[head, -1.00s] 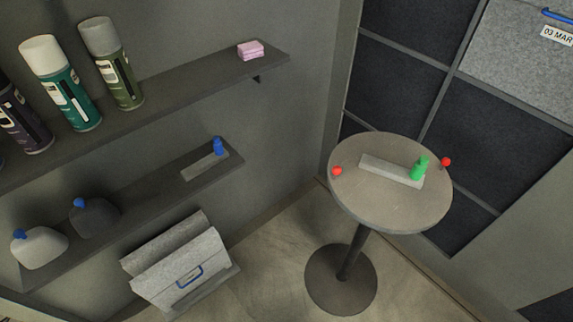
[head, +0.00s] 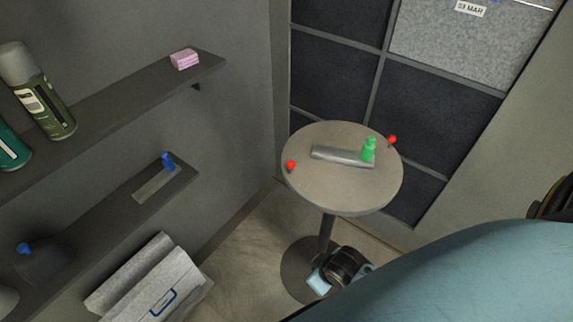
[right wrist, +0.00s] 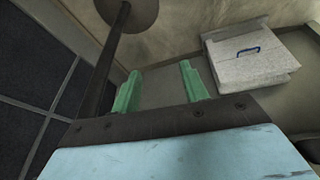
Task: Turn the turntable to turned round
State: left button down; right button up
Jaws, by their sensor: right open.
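The turntable is a round grey-brown top (head: 345,190) on a dark pedestal with a round base. It carries a grey bar (head: 335,154) with a green peg-like piece (head: 369,151) at the bar's right end. A red knob (head: 291,165) sits at the left rim and another red knob (head: 392,140) at the right rear rim. In the right wrist view my right gripper (right wrist: 158,82) has its two green fingers apart with nothing between them. It is below the top, near the pedestal (right wrist: 104,60), apart from the knobs. My left gripper is out of view.
Wall shelves on the left hold spray cans (head: 42,95), a pink block (head: 184,59) and a blue piece (head: 167,161). A grey box (head: 150,277) with a blue handle is low at the left; it also shows in the right wrist view (right wrist: 250,60). Dark panels stand behind the turntable.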

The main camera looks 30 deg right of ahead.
notch_tip(320, 180, up, 7)
jog(key=w, duration=0.2)
jog(key=n+t+y, duration=0.2)
jog(key=n+t, duration=0.2)
jog(key=t, duration=0.1)
send_near(293, 164)
jog(key=s+a+f, duration=0.4)
jog(key=s+a, duration=0.1)
jog(key=a, duration=0.1)
jog(key=w+d+r+n, duration=0.1)
jog(key=w+d+r, duration=0.3)
jog(key=w+d, duration=0.15)
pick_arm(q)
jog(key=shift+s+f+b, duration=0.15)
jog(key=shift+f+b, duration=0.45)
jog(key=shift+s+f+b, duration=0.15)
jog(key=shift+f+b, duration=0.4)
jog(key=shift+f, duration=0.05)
pick_arm(e)
jog(key=shift+t, duration=0.3)
jog(key=x, duration=1.2)
jog(key=shift+s+f, duration=0.15)
jog(key=shift+f, duration=0.25)
jog(key=shift+c, duration=0.4)
jog(key=shift+d, duration=0.1)
grip_shut()
